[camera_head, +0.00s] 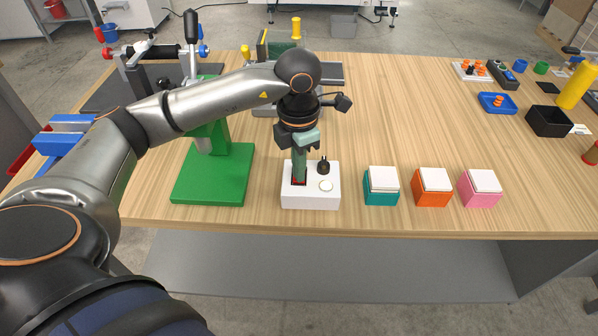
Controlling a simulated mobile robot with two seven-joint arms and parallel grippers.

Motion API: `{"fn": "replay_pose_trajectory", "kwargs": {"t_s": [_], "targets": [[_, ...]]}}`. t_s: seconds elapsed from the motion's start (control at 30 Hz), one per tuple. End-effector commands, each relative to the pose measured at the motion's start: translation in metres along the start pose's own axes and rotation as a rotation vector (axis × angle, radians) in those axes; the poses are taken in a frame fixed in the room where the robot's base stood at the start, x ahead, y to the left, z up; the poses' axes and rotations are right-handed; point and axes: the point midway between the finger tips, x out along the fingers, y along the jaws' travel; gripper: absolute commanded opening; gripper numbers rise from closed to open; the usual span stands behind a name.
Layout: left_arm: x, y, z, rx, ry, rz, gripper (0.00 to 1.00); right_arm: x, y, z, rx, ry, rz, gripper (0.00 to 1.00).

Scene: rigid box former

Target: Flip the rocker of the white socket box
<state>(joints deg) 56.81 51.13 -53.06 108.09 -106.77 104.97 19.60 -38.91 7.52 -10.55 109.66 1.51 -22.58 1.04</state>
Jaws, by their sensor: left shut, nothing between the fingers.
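The white socket box (311,198) sits near the front edge of the wooden table. On its top are a dark red rocker (299,182) at the left, a black plug (323,166) and a round white part (326,186) at the right. My left gripper (299,178) points down over the left part of the box, its fingers shut and empty. Its tips are at the rocker and partly cover it. I cannot tell whether they touch it or which way the rocker is tilted. My right gripper does not show.
A green stand (212,175) is left of the box. To its right stand a teal box (381,186), an orange box (432,187) and a pink box (480,188), with white tops. A blue tray (497,104) and a black bin (549,121) are farther right. The table's middle right is clear.

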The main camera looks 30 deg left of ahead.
Motion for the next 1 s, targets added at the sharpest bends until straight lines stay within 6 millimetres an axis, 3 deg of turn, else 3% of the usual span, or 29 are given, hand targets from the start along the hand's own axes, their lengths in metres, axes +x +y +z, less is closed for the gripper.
{"fn": "replay_pose_trajectory", "kwargs": {"t_s": [0.17,1.0], "targets": [[-0.005,-0.001,-0.001,0.001,0.005,-0.002,0.00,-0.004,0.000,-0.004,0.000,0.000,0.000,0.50],[-0.070,0.000,0.000,0.000,0.002,-0.001,0.00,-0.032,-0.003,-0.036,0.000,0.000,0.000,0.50]]}}
